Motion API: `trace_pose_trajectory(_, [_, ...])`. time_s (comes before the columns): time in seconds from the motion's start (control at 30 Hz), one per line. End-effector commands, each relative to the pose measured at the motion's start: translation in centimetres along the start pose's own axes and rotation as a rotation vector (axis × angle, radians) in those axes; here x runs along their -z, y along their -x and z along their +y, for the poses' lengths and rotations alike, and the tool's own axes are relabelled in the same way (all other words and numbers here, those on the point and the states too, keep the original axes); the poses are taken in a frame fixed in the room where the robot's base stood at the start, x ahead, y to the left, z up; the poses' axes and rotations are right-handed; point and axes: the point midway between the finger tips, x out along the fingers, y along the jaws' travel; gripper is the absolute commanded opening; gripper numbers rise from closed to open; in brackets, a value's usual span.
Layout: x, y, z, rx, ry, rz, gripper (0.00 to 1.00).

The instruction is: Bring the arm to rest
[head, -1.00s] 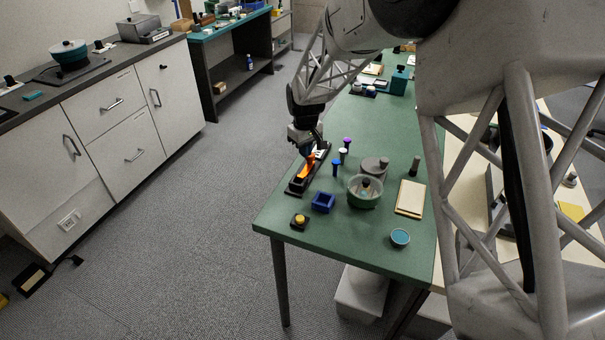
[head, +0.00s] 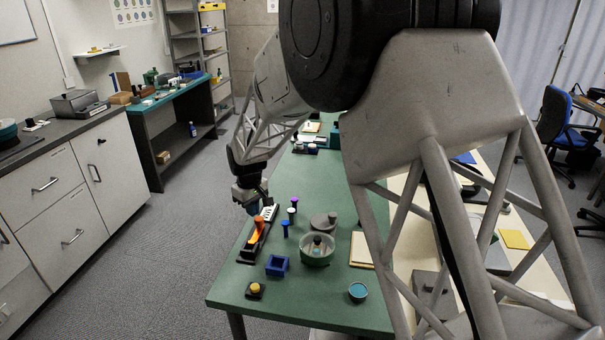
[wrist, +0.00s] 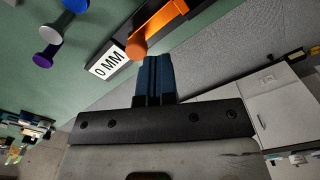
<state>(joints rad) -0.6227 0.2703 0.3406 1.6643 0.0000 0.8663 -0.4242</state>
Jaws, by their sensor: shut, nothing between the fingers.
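My gripper (head: 252,208) hangs over the left edge of the green table (head: 225,290), by the far end of a black fixture (head: 247,254) that carries an orange part (head: 259,229). In the wrist view the blue fingers (wrist: 154,62) are together with nothing between them. Their tips appear close to the round end of the orange part (wrist: 138,46); I cannot tell whether they touch. A white "0 MM" label (wrist: 107,60) lies beside it on the fixture.
Several small pegs, including a blue one (head: 285,228), stand right of the fixture. A blue square holder (head: 277,265), a green bowl (head: 317,252), a yellow-topped button (head: 255,288) and a teal dish (head: 358,291) stand nearer. Open floor lies left of the table.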

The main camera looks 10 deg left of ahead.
Motion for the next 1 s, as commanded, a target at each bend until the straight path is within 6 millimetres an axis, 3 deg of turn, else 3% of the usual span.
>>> trace_pose_trajectory(0.17, [-0.8, 0.7, 0.4, -0.002, -0.013, 0.004, 0.00])
trace_pose_trajectory(0.37, [-3.8, 3.2, 1.8, -0.007, -0.065, 0.015, 0.00])
trace_pose_trajectory(0.7, [-13.2, 9.3, 4.5, -0.023, -0.216, 0.044, 0.00])
trace_pose_trajectory(1.0, [-22.2, 13.9, 5.3, -0.038, -0.356, 0.070, 0.00])
